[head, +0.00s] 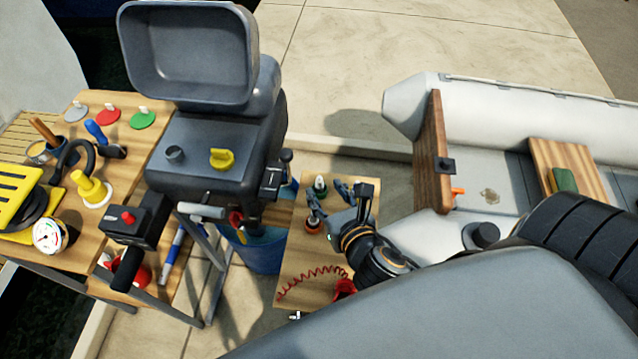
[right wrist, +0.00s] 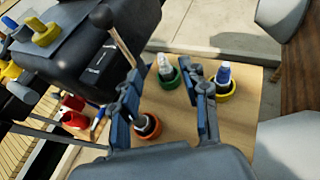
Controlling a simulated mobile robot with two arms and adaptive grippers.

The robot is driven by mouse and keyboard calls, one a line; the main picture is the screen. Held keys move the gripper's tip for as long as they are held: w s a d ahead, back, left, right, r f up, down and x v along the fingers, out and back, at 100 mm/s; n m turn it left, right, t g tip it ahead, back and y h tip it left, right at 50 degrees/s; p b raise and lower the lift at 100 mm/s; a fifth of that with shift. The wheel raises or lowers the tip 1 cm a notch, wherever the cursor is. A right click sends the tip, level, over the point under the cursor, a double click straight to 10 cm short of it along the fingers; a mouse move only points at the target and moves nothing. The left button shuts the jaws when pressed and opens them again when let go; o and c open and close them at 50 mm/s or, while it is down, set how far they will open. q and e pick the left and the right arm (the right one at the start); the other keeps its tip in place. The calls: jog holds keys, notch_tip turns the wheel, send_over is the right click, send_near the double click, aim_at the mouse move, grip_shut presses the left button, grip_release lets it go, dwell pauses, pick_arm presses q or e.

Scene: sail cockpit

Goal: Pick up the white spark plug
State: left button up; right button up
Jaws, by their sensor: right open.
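The white spark plug (right wrist: 164,63) stands upright in a green round holder (right wrist: 169,80) on a small wooden table. In the head view the white plug (head: 320,182) shows near the table's back edge. My right gripper (head: 330,203) is over this table, fingers pointing toward the plugs. In the right wrist view my right gripper (right wrist: 163,77) is open, and the white plug shows between and beyond its fingertips. I see no grip on it. My left gripper is not in view.
An orange holder with a dark plug (right wrist: 147,124) is close by the left finger. The outboard motor (head: 215,145) stands left of the table (head: 305,262). A red coiled cord (head: 312,278) lies in front.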

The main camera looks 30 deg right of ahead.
aim_at(321, 181)
jog(key=shift+x, duration=1.05)
jog(key=x, duration=0.3)
jog(key=shift+w+d+f, duration=0.1)
jog(key=shift+w+d, duration=0.05)
jog(key=shift+d, duration=0.05)
jog(key=shift+w, duration=0.1)
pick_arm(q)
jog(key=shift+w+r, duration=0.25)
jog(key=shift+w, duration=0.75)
pick_arm(e)
grip_shut()
